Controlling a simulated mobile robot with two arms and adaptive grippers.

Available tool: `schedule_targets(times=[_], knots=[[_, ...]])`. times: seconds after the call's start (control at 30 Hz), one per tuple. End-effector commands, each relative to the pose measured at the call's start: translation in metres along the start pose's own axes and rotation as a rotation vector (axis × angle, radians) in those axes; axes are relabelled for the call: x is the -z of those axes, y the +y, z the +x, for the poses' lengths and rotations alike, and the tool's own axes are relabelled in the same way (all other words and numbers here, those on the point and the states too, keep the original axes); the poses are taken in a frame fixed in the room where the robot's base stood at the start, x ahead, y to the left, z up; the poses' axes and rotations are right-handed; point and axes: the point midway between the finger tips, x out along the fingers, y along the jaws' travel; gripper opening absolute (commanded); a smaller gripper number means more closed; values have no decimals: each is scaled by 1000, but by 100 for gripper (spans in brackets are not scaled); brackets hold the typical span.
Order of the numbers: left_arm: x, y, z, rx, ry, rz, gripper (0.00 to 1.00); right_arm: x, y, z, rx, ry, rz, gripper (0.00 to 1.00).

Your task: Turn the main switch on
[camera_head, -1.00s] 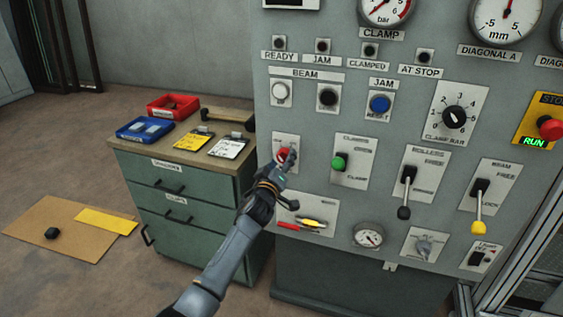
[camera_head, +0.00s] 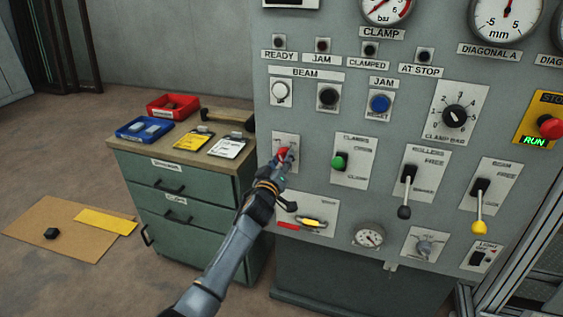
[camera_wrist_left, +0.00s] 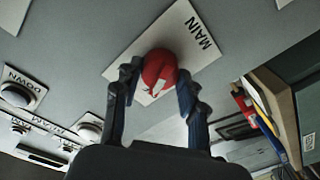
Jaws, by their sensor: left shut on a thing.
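The main switch is a red knob on a pale plate on the grey control panel. In the head view the red knob (camera_head: 283,153) shows just past my left gripper (camera_head: 284,159), which partly covers it. In the left wrist view the knob (camera_wrist_left: 159,72) sits between the two fingers of my left gripper (camera_wrist_left: 157,88), on the plate marked MAIN (camera_wrist_left: 196,38). The fingers are shut on the knob from both sides. A pale mark shows on the knob's face. My right gripper is not in view.
The grey panel (camera_head: 310,115) carries a green knob (camera_head: 339,162) to the right, with levers (camera_head: 407,190) beyond it. A green cabinet (camera_head: 185,190) with trays stands at the left.

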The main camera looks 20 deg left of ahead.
Motion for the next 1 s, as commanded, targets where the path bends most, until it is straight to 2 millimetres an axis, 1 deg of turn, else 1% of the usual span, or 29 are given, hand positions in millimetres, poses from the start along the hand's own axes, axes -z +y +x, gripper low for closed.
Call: schedule_targets(times=[0.3, 0.7, 1.0], knots=[[-2, -1, 0, -9, 11, 272, 9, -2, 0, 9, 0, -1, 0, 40], [-2, -1, 0, -22, 27, 640, 9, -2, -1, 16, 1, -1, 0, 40], [-2, -1, 0, -29, 35, 838, 9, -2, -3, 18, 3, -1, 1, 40]])
